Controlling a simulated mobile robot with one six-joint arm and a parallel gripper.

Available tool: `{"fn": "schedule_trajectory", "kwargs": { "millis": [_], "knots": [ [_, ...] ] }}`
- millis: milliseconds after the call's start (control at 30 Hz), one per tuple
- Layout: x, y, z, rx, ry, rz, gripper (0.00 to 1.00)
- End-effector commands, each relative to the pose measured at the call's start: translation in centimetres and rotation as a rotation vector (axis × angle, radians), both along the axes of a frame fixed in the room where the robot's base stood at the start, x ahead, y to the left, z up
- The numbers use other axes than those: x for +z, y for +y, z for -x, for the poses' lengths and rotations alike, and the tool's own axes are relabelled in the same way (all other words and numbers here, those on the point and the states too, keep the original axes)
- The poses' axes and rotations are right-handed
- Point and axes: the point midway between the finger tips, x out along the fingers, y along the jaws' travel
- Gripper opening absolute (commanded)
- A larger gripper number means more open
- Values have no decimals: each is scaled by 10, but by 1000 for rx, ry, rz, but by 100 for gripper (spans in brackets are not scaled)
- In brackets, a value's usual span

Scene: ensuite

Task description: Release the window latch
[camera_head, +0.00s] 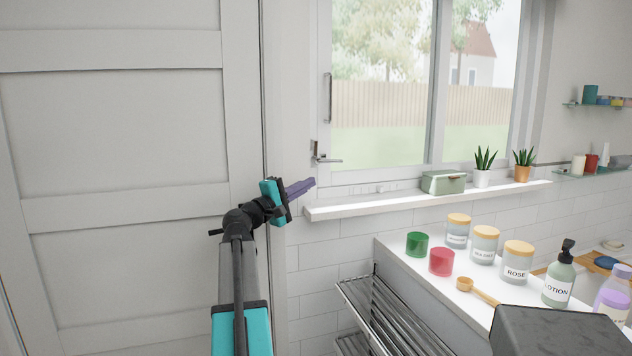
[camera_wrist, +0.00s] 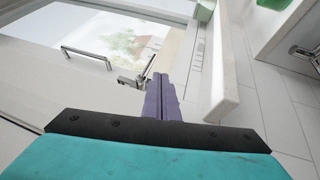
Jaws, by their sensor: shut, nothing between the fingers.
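The window latch (camera_head: 324,158) is a small metal lever on the lower left of the white window frame (camera_head: 324,100), with its handle pointing right in the head view. It also shows in the wrist view (camera_wrist: 130,82), just beyond my fingertips and a little to their left. My gripper (camera_head: 312,182) has purple fingers, shut and empty, pointing right toward the window just below the latch. In the wrist view my gripper (camera_wrist: 157,78) appears close to the latch lever; I cannot tell whether they touch.
A vertical pull handle (camera_head: 327,98) sits above the latch. The white sill (camera_head: 400,203) juts out below, bearing a green box (camera_head: 443,182) and two potted plants. A counter with jars and bottles stands at the lower right. A panelled door (camera_head: 120,150) is on the left.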

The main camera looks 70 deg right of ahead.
Motion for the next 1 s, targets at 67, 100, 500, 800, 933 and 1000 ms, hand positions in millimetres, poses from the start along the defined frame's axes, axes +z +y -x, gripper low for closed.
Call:
{"fn": "schedule_trajectory", "kwargs": {
  "millis": [67, 100, 500, 800, 933, 1000],
  "knots": [
    [-3, 10, -4, 1, 0, 0, 0],
    [-3, 13, -6, 0, 0, 0, 0],
    [-5, 21, -11, 0, 0, 0, 0],
    [-5, 20, -11, 0, 0, -1, 0],
    [-12, 21, -16, 9, -6, -11, 0],
    [-23, 21, -24, 21, -16, -27, 0]
  ]
}}
